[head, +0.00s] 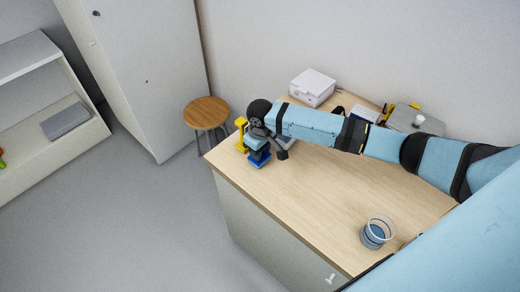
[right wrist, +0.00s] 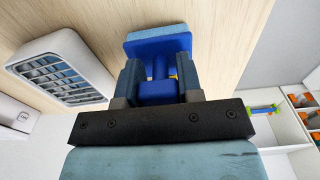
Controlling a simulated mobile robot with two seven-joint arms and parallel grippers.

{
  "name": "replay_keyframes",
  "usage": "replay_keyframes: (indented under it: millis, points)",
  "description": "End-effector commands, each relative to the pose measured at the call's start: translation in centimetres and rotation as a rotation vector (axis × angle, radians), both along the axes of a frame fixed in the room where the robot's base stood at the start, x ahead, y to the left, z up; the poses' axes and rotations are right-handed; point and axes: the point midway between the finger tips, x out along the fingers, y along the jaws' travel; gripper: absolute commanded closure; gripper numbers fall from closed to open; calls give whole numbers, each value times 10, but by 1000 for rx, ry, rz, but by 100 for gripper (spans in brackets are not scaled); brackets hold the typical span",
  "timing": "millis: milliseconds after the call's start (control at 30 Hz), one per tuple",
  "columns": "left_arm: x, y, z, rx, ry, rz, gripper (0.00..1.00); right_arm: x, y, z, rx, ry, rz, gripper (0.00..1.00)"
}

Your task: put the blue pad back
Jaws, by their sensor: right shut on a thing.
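The blue pad (right wrist: 157,40) is a blue block with a lighter blue face and a blue stem or handle. In the right wrist view it sits between the two fingers of my right gripper (right wrist: 158,80), which is shut on its handle. In the head view the blue pad (head: 259,160) shows below my right gripper (head: 258,150), close to the bench's left end. I cannot tell whether it touches the bench top. My left gripper is not in view.
A yellow thing (head: 241,134) stands beside my right gripper. A white unit with a grille (right wrist: 62,68) is close by. A white box (head: 312,87) is at the back. The bench's middle (head: 325,185) is clear.

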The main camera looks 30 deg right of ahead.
Motion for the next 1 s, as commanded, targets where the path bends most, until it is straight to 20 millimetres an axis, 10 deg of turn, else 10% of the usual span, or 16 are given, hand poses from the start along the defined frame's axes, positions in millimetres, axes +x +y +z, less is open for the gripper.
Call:
replay_keyframes:
  millis: [67,100,200,567,1000]
  points:
    - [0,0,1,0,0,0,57,0,0,-2,1,1,0,95]
    - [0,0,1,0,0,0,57,0,0,-2,0,1,0,57]
    - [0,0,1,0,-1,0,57,0,0,-2,0,1,0,41]
    - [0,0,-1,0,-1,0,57,0,0,6,0,-1,0,41]
    - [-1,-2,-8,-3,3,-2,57,-1,0,93,1,-4,0,41]
